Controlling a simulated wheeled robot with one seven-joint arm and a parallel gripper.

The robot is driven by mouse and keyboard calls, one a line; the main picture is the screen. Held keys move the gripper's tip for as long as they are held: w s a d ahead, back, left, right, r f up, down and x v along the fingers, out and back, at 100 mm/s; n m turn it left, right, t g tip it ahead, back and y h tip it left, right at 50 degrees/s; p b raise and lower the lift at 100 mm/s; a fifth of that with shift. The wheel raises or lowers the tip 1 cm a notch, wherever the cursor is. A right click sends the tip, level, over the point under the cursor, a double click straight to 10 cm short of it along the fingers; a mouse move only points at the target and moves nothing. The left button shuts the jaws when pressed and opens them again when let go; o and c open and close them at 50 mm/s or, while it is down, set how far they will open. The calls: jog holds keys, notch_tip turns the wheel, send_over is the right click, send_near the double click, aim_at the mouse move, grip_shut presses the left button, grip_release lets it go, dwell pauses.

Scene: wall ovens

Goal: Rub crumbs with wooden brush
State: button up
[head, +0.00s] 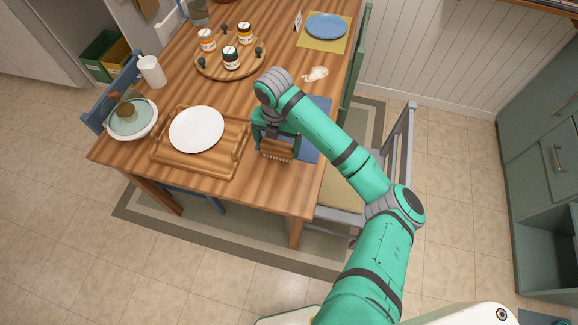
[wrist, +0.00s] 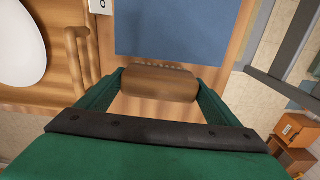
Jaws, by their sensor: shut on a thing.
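My gripper (head: 276,136) is shut on the wooden brush (head: 278,154), above the near right part of the wooden table. In the wrist view the brush (wrist: 160,84) lies crosswise between the two green fingers, its bristles mostly hidden behind its body. In the head view the bristles hang downward; I cannot tell whether they touch the table. A small pale patch (head: 316,73), possibly the crumbs, lies on the table beyond the gripper, left of the green chair. The brush is apart from it. The patch does not show in the wrist view.
A blue placemat (head: 317,142) lies beside the gripper. Left of it is a wooden tray (head: 228,160) with a white plate (head: 197,129). A round wooden board (head: 208,66) with jars stands farther back. Chairs (head: 398,150) line the right edge.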

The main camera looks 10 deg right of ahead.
jog(key=shift+s+r, duration=0.2)
jog(key=shift+r, duration=2.55)
jog(key=shift+a, duration=0.1)
